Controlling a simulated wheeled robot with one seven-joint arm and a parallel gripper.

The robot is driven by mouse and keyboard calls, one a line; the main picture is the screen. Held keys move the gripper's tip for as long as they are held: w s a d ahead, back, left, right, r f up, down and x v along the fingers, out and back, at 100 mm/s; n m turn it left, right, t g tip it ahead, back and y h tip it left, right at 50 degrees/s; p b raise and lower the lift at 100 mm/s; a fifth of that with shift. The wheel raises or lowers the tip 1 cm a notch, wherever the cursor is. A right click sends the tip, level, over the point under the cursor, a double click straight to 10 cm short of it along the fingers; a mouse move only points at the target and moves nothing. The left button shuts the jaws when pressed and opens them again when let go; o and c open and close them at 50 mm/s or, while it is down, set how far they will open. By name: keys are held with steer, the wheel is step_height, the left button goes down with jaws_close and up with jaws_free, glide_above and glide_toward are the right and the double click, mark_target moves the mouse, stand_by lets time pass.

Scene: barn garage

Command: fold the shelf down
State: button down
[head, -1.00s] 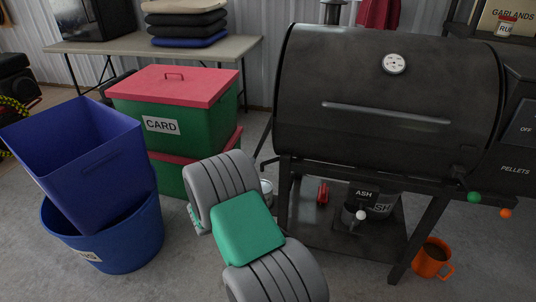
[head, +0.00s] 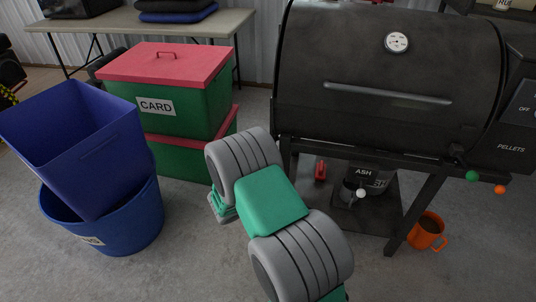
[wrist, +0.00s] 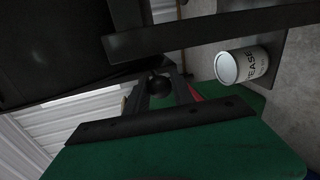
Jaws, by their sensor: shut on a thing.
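The black smoker grill (head: 390,80) stands at the right in the head view. Its dark body (wrist: 50,45) fills the upper left of the wrist view. In the wrist view my gripper (wrist: 160,90) has its fingers closed around a round black knob (wrist: 158,85) beside the grill. A dark edge runs past the knob, but I cannot tell which dark surface is the shelf or how far it is tilted. In the head view my grey and green arm hides the gripper, the knob and the grill's lower left side.
A white can (wrist: 245,65) stands near a dark grill leg (wrist: 210,35) in the wrist view. Green crates with red lids (head: 165,65) and blue bins (head: 75,140) stand left of my arm. An orange mug (head: 426,232) is on the floor by the grill.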

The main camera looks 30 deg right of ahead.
steer(key=shift+s+d+f, duration=0.1)
steer(key=shift+s+f, duration=0.1)
steer(key=shift+f, duration=0.05)
steer(key=c, duration=1.3)
jaws_free()
steer(key=shift+o, duration=1)
steer(key=shift+w+r, duration=0.1)
steer(key=shift+r, duration=0.05)
steer(key=p+v, duration=0.1)
steer(key=v, duration=0.7)
steer(key=shift+w, duration=0.1)
